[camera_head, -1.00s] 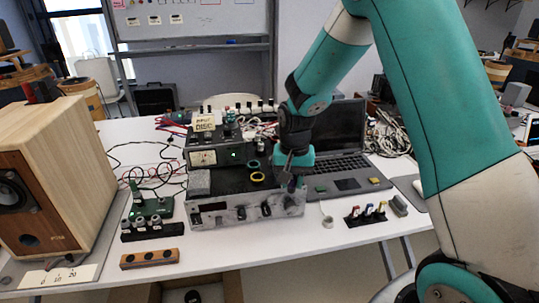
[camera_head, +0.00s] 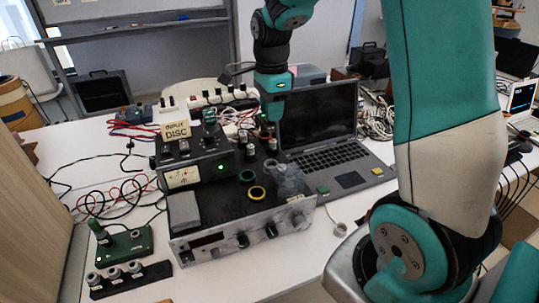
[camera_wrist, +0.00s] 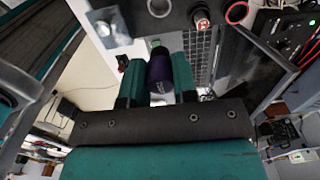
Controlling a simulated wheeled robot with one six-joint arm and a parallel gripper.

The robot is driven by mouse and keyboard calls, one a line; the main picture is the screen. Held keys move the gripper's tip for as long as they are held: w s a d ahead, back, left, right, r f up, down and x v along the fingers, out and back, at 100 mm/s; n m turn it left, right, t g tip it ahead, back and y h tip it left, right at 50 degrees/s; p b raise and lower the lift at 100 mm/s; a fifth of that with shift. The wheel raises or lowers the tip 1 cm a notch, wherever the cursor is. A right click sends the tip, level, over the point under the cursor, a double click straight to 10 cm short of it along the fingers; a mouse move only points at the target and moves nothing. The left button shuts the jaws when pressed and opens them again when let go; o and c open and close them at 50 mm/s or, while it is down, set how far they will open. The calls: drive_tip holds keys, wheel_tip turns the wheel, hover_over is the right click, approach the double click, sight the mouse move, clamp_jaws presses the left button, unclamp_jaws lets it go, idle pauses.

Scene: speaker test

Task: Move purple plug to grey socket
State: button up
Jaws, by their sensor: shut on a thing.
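The purple plug (camera_wrist: 160,75) is between the two teal fingers of my gripper (camera_wrist: 159,82) in the wrist view, with my gripper shut on it. In the head view my gripper (camera_head: 274,108) is over the back right of the black-topped device, in front of the laptop screen; the plug cannot be made out there. A grey ring (camera_wrist: 158,7), possibly the grey socket, shows beyond the plug at the top edge of the wrist view, apart from it. Which socket is the grey one is not clear in the head view.
A dark strip with grey-topped parts (camera_head: 130,279) and a green board (camera_head: 128,243) are at left.

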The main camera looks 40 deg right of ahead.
wheel_tip(320, 180, down, 14)
drive_tip(key=shift+r, duration=0.15)
idle(0.3)
drive_tip(key=shift+f, duration=0.35)
drive_tip(key=o, duration=0.9)
drive_tip(key=shift+r, duration=0.1)
